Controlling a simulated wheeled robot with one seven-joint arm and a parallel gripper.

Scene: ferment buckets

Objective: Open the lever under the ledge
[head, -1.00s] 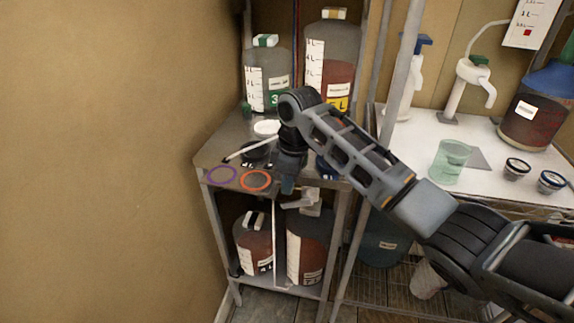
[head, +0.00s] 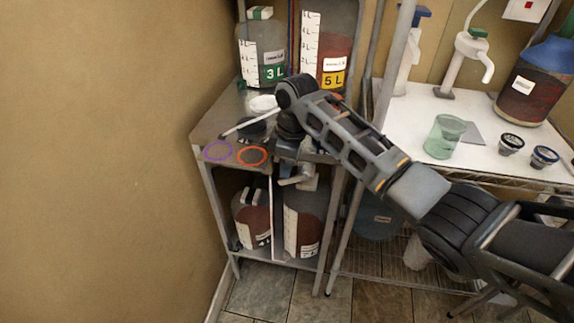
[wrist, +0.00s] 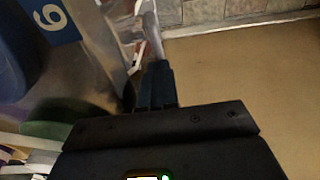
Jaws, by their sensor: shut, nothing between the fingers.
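The grey lever (head: 297,181) sits just below the front edge of the ledge (head: 205,135), on a pale fitting above the lower bucket. In the head view my gripper (head: 284,163) points down at the ledge's front edge, just above and left of the lever. My forearm and wrist hide part of the ledge, and I cannot tell whether the fingertips touch the lever. In the wrist view the fingers (wrist: 157,85) are together and empty. A grey rod shows just past the fingertips; I cannot tell whether it is the lever or a shelf leg.
Buckets marked 3 L (head: 262,55) and 5 L (head: 325,50) stand on the ledge, with a purple ring (head: 218,150) and an orange ring (head: 251,155) in front. Two buckets stand on the lower shelf. A tan wall (head: 100,150) closes the left; a white worktop (head: 480,150) is right.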

